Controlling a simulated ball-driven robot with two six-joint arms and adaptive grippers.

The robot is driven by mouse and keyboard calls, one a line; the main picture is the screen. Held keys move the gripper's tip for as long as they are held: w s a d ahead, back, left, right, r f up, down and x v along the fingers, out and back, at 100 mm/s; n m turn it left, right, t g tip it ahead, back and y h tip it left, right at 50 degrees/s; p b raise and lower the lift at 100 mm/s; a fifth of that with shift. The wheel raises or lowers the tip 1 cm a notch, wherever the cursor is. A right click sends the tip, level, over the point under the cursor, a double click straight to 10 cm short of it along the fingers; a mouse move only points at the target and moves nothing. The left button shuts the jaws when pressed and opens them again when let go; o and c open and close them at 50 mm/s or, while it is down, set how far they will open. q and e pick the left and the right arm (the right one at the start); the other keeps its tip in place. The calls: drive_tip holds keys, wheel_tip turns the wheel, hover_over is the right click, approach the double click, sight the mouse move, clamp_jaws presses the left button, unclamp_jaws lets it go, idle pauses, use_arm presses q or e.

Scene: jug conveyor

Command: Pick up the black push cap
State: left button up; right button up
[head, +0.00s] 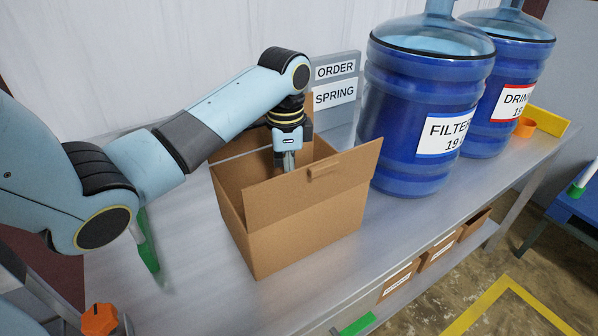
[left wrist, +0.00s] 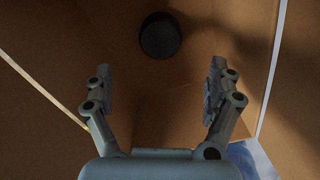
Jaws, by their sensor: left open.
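The black push cap (left wrist: 160,36) is a small dark round piece lying on the floor of the cardboard box, seen in the left wrist view. My left gripper (left wrist: 158,92) is open and empty, pointing down into the box. The cap lies ahead of the fingertips, near the top of that view, apart from both fingers. In the head view my left gripper (head: 286,160) reaches into the open cardboard box (head: 305,235), and the box's front wall and flap hide the cap. My right gripper is not in view.
Two large blue jugs (head: 412,100) (head: 512,85) stand right of the box on the grey table (head: 180,262). An ORDER SPRING sign (head: 336,90) stands behind the box. An orange ring (head: 524,127) and a yellow piece (head: 548,120) lie at the far right. Open box flaps surround my gripper.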

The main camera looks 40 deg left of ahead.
use_arm(q)
drive_tip(key=f, duration=0.4)
drive_tip(key=shift+s+d, duration=0.1)
drive_tip(key=shift+s, duration=0.15)
drive_tip(key=f, duration=0.6)
drive_tip(key=shift+a, duration=0.25)
drive_tip(key=shift+w, duration=0.1)
drive_tip(key=c, duration=0.9)
